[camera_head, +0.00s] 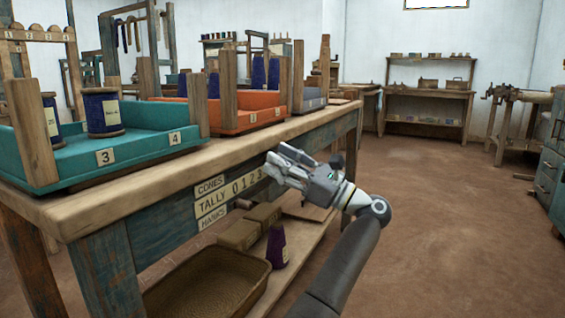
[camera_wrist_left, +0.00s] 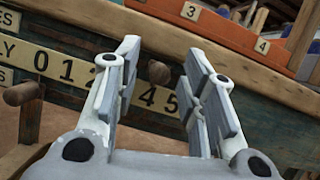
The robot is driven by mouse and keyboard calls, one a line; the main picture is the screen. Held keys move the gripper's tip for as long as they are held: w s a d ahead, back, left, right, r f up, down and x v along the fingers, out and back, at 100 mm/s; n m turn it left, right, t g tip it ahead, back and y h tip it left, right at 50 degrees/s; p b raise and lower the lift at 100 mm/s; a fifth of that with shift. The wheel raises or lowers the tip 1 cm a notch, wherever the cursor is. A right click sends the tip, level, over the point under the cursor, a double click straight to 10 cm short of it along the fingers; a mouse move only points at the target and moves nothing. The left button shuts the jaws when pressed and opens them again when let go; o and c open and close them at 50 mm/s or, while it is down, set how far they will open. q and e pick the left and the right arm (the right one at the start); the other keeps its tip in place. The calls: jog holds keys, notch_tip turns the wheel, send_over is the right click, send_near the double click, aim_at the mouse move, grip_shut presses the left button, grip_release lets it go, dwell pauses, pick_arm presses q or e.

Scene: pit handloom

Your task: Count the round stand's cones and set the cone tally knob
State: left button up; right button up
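The tally board (camera_head: 228,197) on the bench's front edge has rows reading CONES, TALLY and HANKS, with numbers from 0. It also shows in the wrist view (camera_wrist_left: 45,62). My left gripper (camera_head: 280,160) is in front of the board's right part, hiding its higher numbers. In the wrist view the left gripper (camera_wrist_left: 162,55) is open, with a dark round knob (camera_wrist_left: 158,72) seen between its fingers; contact cannot be told. A second wooden knob (camera_wrist_left: 22,92) is at the left. A purple cone (camera_head: 277,246) stands on the low shelf. I cannot make out a round stand. My right gripper is not in view.
The bench top (camera_head: 75,210) carries a teal tray (camera_head: 130,150) with dark spools and an orange tray (camera_head: 235,118). A brown basket (camera_head: 262,272) and boxes sit below. The floor (camera_head: 440,215) at the right is clear. Shelves (camera_head: 430,103) stand at the back wall.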

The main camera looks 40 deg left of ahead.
pick_arm(q)
jog(key=v, duration=1.2)
